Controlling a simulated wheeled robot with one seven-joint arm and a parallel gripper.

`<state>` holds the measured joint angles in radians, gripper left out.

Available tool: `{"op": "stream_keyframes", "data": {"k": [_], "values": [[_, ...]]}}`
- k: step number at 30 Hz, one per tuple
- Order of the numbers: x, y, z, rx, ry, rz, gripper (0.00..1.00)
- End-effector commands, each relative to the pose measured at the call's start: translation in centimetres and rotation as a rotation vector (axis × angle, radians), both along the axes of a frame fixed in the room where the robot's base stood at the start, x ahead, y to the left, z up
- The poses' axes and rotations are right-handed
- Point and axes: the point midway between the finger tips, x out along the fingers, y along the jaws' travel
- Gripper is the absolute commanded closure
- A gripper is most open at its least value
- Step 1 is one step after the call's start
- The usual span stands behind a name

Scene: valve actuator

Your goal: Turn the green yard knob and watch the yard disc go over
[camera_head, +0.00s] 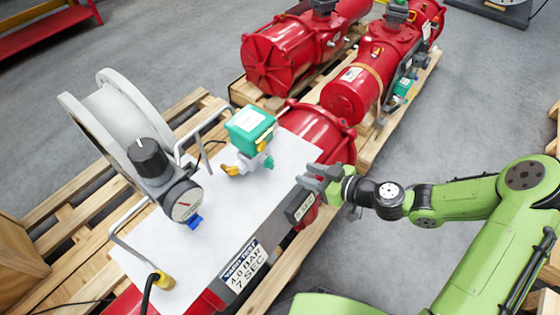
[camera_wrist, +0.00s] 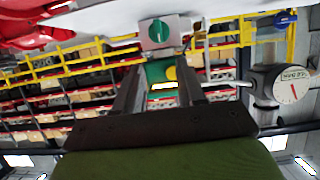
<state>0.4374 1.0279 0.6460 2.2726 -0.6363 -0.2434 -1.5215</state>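The green knob (camera_wrist: 160,30) is round, with a lighter bar across it, on the face of a small grey box. It shows in the wrist view, beyond my fingertips and apart from them. In the head view a dark labelled box (camera_head: 300,208) sits at the white plate's right edge beside my gripper (camera_head: 316,180); no knob face shows there. In the wrist view my gripper (camera_wrist: 158,78) has its two dark fingers apart with nothing held between them. A green-topped unit (camera_head: 250,128) with a yellow-edged window stands on the plate. I cannot make out the yard disc.
A dial gauge (camera_head: 182,200) with a black-capped regulator (camera_head: 149,158) stands on the white plate (camera_head: 195,262), left of the green-topped unit. A grey reel (camera_head: 115,120) is behind. Red cylinders (camera_head: 285,55) lie on pallets at the back. Grey floor lies clear at right.

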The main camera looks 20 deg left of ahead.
Motion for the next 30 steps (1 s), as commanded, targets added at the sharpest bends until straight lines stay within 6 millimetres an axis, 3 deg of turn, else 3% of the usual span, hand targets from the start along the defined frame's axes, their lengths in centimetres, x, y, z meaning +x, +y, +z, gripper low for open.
{"op": "stream_keyframes", "data": {"k": [6, 13, 24, 30], "values": [[1.3, 5.2, -2.3, 0.003, 0.0, 0.005, 0.61], [2.6, 9.3, -4.1, 0.001, 0.0, 0.002, 0.61], [3.0, 10.3, -4.5, -0.001, 0.001, 0.0, 0.61], [3.0, 10.3, -4.4, -0.001, 0.001, 0.0, 0.9]]}}
